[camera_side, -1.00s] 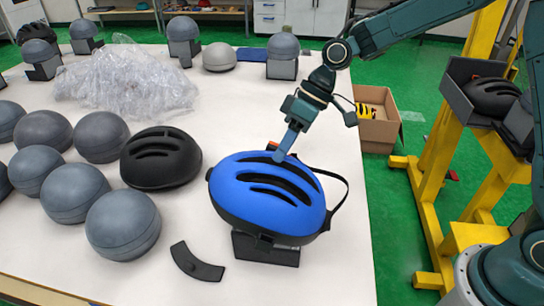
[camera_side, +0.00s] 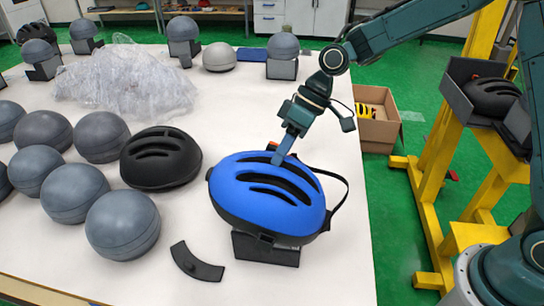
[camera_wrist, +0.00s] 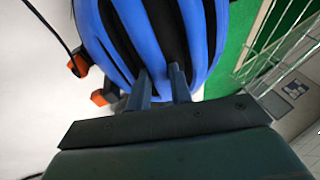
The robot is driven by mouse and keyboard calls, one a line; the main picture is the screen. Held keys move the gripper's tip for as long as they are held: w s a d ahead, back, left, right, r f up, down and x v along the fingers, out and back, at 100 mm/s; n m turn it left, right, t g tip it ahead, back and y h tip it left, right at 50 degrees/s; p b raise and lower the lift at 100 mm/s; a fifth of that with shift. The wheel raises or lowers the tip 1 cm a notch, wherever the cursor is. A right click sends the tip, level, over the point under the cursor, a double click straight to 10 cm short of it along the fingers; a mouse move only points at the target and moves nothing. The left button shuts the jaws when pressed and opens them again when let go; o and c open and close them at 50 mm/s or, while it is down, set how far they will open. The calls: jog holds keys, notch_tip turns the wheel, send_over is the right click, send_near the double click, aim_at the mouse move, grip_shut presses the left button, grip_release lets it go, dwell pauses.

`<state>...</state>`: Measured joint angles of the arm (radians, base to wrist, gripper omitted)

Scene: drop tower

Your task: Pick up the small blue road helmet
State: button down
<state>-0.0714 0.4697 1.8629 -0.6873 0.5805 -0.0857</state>
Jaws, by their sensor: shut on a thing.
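The blue road helmet (camera_side: 265,197) with dark vents rests on a dark block stand (camera_side: 265,249) near the table's right edge. A black strap hangs out on its right side. My gripper (camera_side: 279,158) reaches down to the top rear of the helmet, its fingertips at the vents. In the wrist view the two fingers (camera_wrist: 160,88) are shut on a blue rib of the helmet (camera_wrist: 154,40) between dark vents. The exact contact at the tips is partly hidden by the shell.
A black helmet (camera_side: 160,158) sits left of the blue one. Several grey headforms (camera_side: 122,225) crowd the left. A curved dark piece (camera_side: 196,262) lies in front. Clear plastic wrap (camera_side: 125,80) is behind. A yellow frame (camera_side: 440,180) stands right of the table.

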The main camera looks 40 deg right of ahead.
jog(key=shift+r, duration=0.2)
notch_tip(320, 180, up, 20)
jog(key=shift+f, duration=0.15)
dwell(0.7)
jog(key=shift+f, duration=0.1)
dwell(0.8)
jog(key=a+f+h, duration=0.1)
jog(key=f, duration=0.3)
jog(key=a+f+h, duration=0.1)
jog(key=f, duration=0.3)
jog(key=w+a+f, duration=0.1)
jog(key=f, duration=0.3)
jog(key=shift+a+g+h, duration=0.2)
jog(key=shift+g+h, duration=0.2)
jog(key=shift+f, duration=0.7)
